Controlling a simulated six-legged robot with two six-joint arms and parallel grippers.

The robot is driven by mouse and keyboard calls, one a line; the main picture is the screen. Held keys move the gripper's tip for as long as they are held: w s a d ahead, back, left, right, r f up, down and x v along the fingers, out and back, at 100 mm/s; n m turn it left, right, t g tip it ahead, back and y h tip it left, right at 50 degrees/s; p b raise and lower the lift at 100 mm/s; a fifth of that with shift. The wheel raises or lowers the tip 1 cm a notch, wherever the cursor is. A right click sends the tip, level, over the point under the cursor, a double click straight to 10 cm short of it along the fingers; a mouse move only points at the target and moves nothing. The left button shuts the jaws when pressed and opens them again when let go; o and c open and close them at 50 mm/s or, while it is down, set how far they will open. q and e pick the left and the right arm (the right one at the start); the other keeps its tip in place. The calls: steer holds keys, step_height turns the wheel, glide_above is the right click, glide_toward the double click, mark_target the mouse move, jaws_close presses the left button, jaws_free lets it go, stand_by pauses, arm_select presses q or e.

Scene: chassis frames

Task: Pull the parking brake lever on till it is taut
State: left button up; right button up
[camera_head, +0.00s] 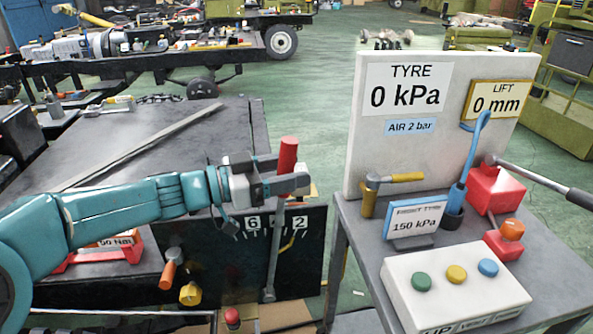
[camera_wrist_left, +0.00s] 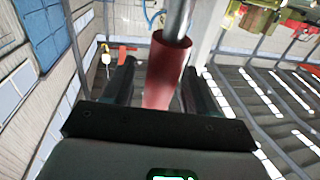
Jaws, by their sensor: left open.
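The parking brake lever has a red grip (camera_head: 288,153) on a grey metal shaft (camera_head: 273,250). The shaft runs down the front of a black panel and stands nearly upright, leaning slightly right at the top. My left gripper (camera_head: 281,178) is open at the lower part of the red grip. In the left wrist view the red grip (camera_wrist_left: 165,70) stands between the two dark fingers, with the shaft beyond it. Whether a finger touches it I cannot tell. My right gripper is not in view.
A scale plate (camera_head: 278,229) showing 6 and 2 sits behind the shaft. Orange (camera_head: 167,275) and yellow (camera_head: 190,293) knobs are below my forearm.

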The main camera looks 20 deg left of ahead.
arm_select(q)
steer(key=shift+x, duration=0.9)
jaws_close()
steer(key=shift+t+h, duration=0.4)
steer(key=shift+s+a+r+b, duration=0.15)
steer(key=shift+s+a, duration=0.2)
steer(key=shift+a, duration=0.2)
steer(key=shift+s+a+b, duration=0.1)
steer(key=shift+s+a, duration=0.25)
steer(key=shift+a, duration=0.2)
steer(key=shift+s+a+r+b, duration=0.15)
steer(key=shift+s+a, duration=0.25)
steer(key=shift+a, duration=0.2)
jaws_free()
